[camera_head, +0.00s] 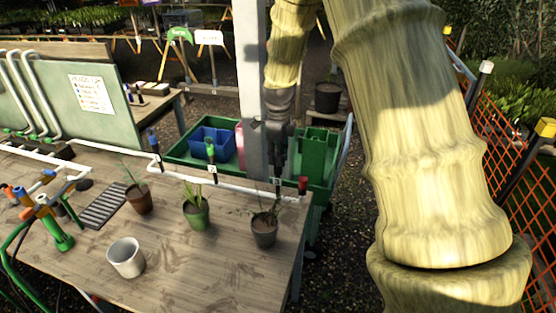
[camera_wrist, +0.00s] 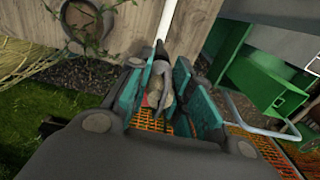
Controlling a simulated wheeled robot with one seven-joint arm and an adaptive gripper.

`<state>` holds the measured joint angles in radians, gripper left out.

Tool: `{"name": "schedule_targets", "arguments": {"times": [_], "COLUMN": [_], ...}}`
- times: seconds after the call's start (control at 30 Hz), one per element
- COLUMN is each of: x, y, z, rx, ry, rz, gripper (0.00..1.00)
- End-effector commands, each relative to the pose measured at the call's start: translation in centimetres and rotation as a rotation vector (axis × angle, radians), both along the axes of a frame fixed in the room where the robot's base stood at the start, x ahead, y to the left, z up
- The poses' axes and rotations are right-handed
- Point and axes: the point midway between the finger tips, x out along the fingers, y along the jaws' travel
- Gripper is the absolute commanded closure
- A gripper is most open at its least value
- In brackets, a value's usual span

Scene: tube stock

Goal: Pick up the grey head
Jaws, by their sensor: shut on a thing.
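My gripper (camera_head: 279,168) points down at the white pipe (camera_head: 235,188) along the back edge of the wooden table, just behind the right-hand potted plant. In the wrist view, its teal finger pads (camera_wrist: 168,95) are closed on a grey head (camera_wrist: 158,82). A dark narrow part joins the head towards a white pipe beyond it. The fingers mostly hide the head in the head view. I cannot tell whether it is still seated on the pipe.
A blue head (camera_head: 153,140), a green head (camera_head: 210,149) and a red head (camera_head: 302,184) stand along the pipe. Potted plants (camera_head: 196,214) and a white cup (camera_head: 125,258) stand on the table (camera_head: 185,270). A green cart (camera_head: 318,150) is behind.

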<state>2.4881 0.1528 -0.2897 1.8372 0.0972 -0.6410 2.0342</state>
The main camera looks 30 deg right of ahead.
Motion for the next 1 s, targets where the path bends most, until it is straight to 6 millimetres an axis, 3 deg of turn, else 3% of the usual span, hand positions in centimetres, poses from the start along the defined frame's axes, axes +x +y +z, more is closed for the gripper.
{"name": "schedule_targets", "arguments": {"times": [0.17,0.7,1.0], "x": [0.1,1.1,1.4], "y": [0.0,11.8,15.3], "z": [2.3,3.3,3.8], "rx": [-0.003,-0.003,-0.002], "ry": [-0.005,-0.001,-0.001], "rz": [0.000,0.001,0.000], "gripper": [0.90,0.90,0.90]}}
